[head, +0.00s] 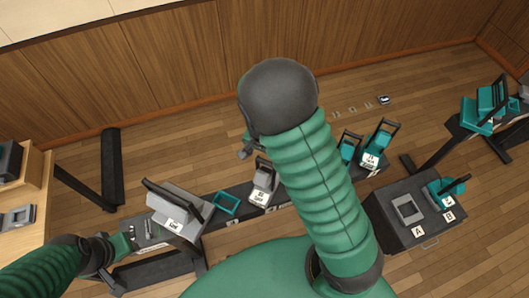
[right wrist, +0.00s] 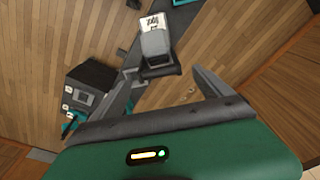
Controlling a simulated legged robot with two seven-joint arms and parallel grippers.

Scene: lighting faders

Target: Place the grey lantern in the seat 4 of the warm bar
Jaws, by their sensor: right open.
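A grey lantern (head: 264,179) with a dark handle and a white label stands on the long dark bar (head: 238,191), partly beside my right arm in the head view. In the right wrist view a grey lantern (right wrist: 155,43) with a white label lies ahead of my right gripper (right wrist: 165,82). The gripper's two fingers are apart, with the lantern's dark handle close to the gap between them; contact cannot be told. A larger grey piece (head: 178,203) with a label stands left on the bar. An empty-looking teal frame (head: 227,203) lies between them. My left gripper (head: 133,240) is low at left; its jaws are unclear.
Teal lanterns (head: 375,145) stand at the bar's right end. A dark box (head: 393,202) with places marked A and B holds a grey frame (head: 408,208) and a teal lantern (head: 446,190). More teal pieces (head: 480,111) stand far right. A wooden table (head: 35,200) is at left.

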